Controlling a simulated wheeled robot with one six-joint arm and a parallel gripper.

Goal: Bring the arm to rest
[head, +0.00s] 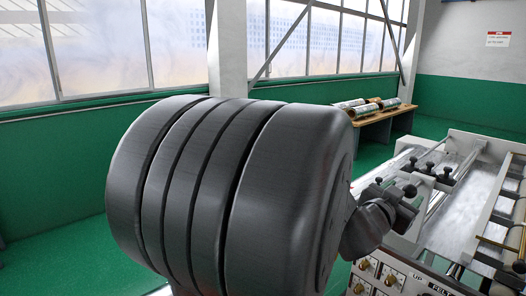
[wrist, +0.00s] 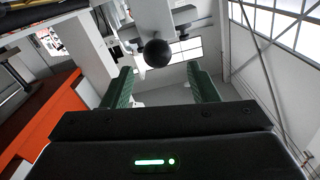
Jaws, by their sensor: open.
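My gripper (wrist: 159,70) is in the wrist view, with its two green ribbed fingers spread apart. I see nothing held between them. A black ball-shaped knob (wrist: 157,53) shows beyond the fingertips, in line with the gap; I cannot tell how far away it is. In the head view a large dark grey ribbed part of my own arm fills the middle. The gripper cannot be made out in that view.
A machine with metal rails (head: 440,262) and black knobs stands at the right. Foil rolls (head: 362,108) lie on a wooden bench (head: 385,117) by the windows. The green floor is open at left. An orange panel (wrist: 50,118) is left of the gripper in the wrist view.

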